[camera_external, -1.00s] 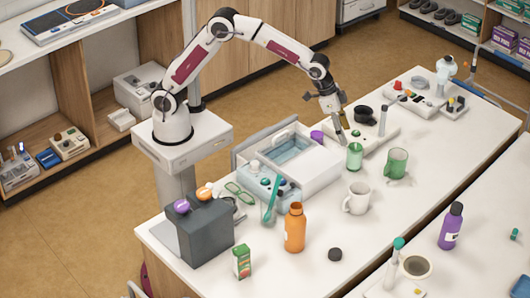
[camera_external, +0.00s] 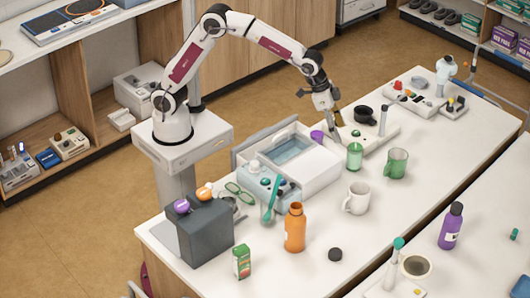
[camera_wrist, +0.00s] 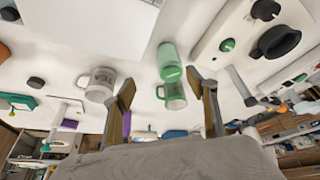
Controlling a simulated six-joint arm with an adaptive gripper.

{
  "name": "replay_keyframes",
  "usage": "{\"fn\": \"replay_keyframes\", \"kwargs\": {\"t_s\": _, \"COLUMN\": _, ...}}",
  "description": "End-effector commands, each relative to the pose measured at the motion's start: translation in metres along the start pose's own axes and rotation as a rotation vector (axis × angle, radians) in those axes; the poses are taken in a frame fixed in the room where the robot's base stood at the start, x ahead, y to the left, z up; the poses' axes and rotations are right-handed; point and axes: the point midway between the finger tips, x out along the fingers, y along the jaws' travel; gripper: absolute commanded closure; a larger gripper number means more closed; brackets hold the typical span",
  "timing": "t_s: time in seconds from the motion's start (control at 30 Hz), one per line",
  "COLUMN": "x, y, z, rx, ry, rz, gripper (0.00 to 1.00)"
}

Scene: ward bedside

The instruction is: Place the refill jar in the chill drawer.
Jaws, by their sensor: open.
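A small green cylinder (camera_external: 355,156), which looks like the refill jar, stands upright on the table right of the white cooler box. It also shows in the wrist view (camera_wrist: 168,62). The cooler box (camera_external: 322,172), which seems to hold the chill drawer, has a bluish clear recess (camera_external: 287,148) on top; I cannot tell whether the drawer is open. My gripper (camera_external: 338,138) is open and empty, pointing down just behind and left of the green cylinder. In the wrist view the fingers (camera_wrist: 160,84) are spread, with the cylinder beyond them.
A green mug (camera_external: 396,163) stands close right of the cylinder, a white mug (camera_external: 357,198) in front. A purple thing (camera_external: 317,136) lies by the box near my gripper. A black pot (camera_external: 364,114) is behind. An orange bottle (camera_external: 295,228) stands in front of the box.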

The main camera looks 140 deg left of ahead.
Motion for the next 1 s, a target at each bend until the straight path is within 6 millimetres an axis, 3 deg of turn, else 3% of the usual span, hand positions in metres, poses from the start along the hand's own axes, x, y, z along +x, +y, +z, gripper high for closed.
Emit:
{"fn": "replay_keyframes", "kwargs": {"t_s": 0.5, "x": -0.104, "y": 0.061, "z": 0.068, "rx": 0.132, "ry": 0.025, "rz": 0.059, "gripper": 0.43}}
{"fn": "replay_keyframes", "kwargs": {"t_s": 1.0, "x": -0.181, "y": 0.093, "z": 0.16, "rx": 0.262, "ry": 0.048, "rz": 0.119, "gripper": 0.43}}
